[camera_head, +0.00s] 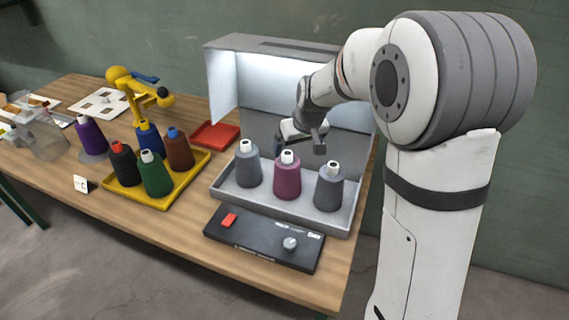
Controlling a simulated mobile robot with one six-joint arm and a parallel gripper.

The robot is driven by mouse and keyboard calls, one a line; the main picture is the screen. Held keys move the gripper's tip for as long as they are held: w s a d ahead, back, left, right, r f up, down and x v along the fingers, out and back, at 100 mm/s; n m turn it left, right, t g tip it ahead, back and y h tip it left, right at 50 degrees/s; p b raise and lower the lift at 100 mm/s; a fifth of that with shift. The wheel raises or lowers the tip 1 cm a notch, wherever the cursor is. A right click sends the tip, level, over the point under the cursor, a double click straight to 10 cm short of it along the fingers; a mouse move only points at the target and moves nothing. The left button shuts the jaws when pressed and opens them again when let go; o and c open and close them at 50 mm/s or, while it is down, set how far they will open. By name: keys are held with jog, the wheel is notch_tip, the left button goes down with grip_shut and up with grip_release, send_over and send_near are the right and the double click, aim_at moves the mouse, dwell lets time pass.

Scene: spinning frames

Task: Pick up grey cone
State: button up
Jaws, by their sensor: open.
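Two grey yarn cones stand upright in the light grey tray (255,207). One grey cone (248,170) is at the tray's left end, and the other grey cone (328,192) is at its right end. Both have white tops. A magenta cone (287,182) stands between them. My gripper (303,143) is open and shows just above and behind the magenta and right grey cones in the picture. I see nothing held in it. Its exact height and depth relative to the cones are hard to tell.
A light booth (222,80) stands behind the tray. A black scale (262,244) lies in front. A yellow tray (175,195) with several coloured cones, a red tray (213,135), a purple cone (91,137) and a small yellow arm (122,78) are to the left.

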aim_at(286, 160)
jog(key=w+a+f, duration=0.1)
jog(key=w+f, duration=0.1)
jog(key=w+a+f, duration=0.1)
jog(key=shift+w+a+f, duration=0.15)
jog(key=shift+w+f, duration=0.25)
jog(key=p+x, duration=0.1)
jog(key=x, duration=0.6)
jog(key=shift+f+p, duration=0.35)
jog(key=shift+f, duration=0.05)
jog(key=shift+r, duration=0.1)
jog(key=c, duration=1.9)
